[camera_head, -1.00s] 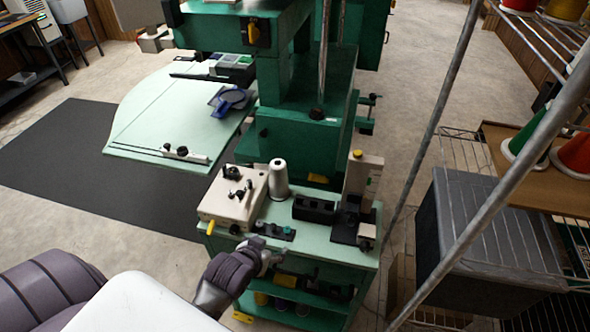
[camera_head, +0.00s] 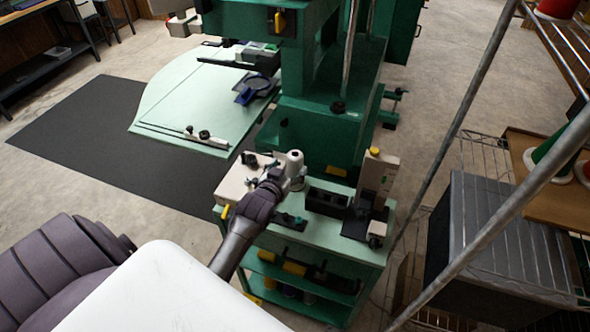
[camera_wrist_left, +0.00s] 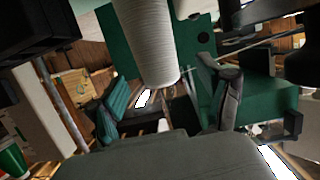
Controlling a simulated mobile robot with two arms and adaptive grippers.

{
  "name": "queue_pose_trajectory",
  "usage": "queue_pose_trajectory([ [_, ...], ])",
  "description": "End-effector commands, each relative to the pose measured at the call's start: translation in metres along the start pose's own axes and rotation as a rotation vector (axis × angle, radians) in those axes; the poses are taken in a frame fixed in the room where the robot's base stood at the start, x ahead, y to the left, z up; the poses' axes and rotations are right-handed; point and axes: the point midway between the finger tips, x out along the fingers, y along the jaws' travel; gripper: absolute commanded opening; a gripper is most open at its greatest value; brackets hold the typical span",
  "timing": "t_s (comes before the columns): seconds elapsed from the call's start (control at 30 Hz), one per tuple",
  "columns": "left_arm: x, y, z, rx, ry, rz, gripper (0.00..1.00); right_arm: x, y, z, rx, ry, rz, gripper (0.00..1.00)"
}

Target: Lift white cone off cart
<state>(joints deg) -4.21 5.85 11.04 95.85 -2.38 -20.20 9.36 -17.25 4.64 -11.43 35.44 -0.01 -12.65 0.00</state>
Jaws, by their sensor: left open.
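The white cone (camera_head: 295,158) stands upright on the green cart (camera_head: 322,238), towards the back of its top. My left gripper (camera_head: 290,180) is right at the cone and hides its lower part in the head view. In the left wrist view the cone (camera_wrist_left: 147,38) is large, at the top middle. There my left gripper (camera_wrist_left: 170,105) has its two fingers spread apart, with the cone's lower end between or just beyond them. I cannot tell whether a finger touches it. My right gripper is in neither view.
A cream box (camera_head: 236,184) with knobs stands left of the cone, partly behind my arm. A black block (camera_head: 326,200) and a cream upright unit (camera_head: 375,178) stand to its right. The green machine (camera_head: 315,125) rises behind. A wire shelf with a dark bin (camera_head: 500,245) is at right.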

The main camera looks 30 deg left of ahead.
Motion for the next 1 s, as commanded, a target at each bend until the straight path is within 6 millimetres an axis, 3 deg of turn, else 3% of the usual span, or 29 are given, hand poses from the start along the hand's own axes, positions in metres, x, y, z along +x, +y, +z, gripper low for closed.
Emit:
queue_pose_trajectory([
  [0.43,0.048,0.003,0.003,0.001,-0.001,0.000,0.79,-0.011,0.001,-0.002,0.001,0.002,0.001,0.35],
  [0.77,0.054,0.003,0.004,0.001,-0.001,0.001,0.79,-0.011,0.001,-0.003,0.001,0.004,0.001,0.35],
  [1.0,0.053,0.003,0.004,0.001,-0.001,0.001,0.39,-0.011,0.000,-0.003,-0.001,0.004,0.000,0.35],
])
